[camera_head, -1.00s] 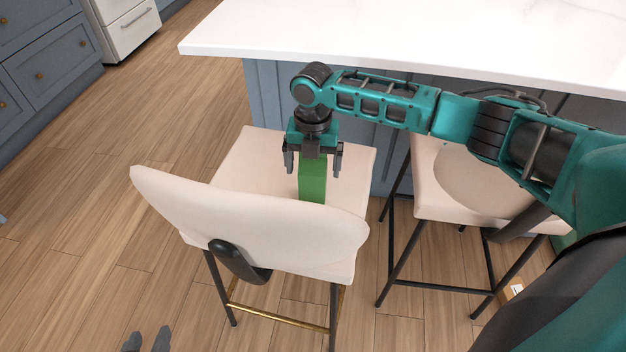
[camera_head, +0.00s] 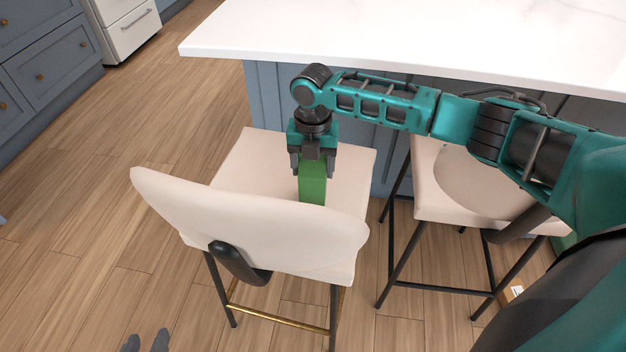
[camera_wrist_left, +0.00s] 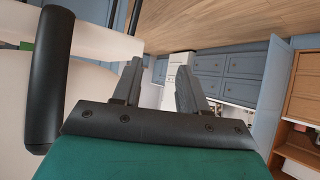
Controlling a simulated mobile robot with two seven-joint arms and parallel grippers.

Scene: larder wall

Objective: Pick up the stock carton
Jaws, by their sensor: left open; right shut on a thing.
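The stock carton is a green upright box (camera_head: 312,186) on the cream seat of the near bar stool (camera_head: 255,160). The stool's backrest hides its lower part. My right gripper (camera_head: 313,168) points down and is shut on the carton's upper part, one finger on each side. My left gripper (camera_head: 146,342) is open and empty at the bottom edge of the head view, over the floor left of the stool. Its two fingers also show in the left wrist view (camera_wrist_left: 159,82).
The stool's curved backrest (camera_head: 250,225) stands between the carton and the viewer. A white countertop (camera_head: 400,40) lies behind. A second stool (camera_head: 440,190) is at the right, partly under my right arm. The wooden floor at left (camera_head: 100,210) is clear.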

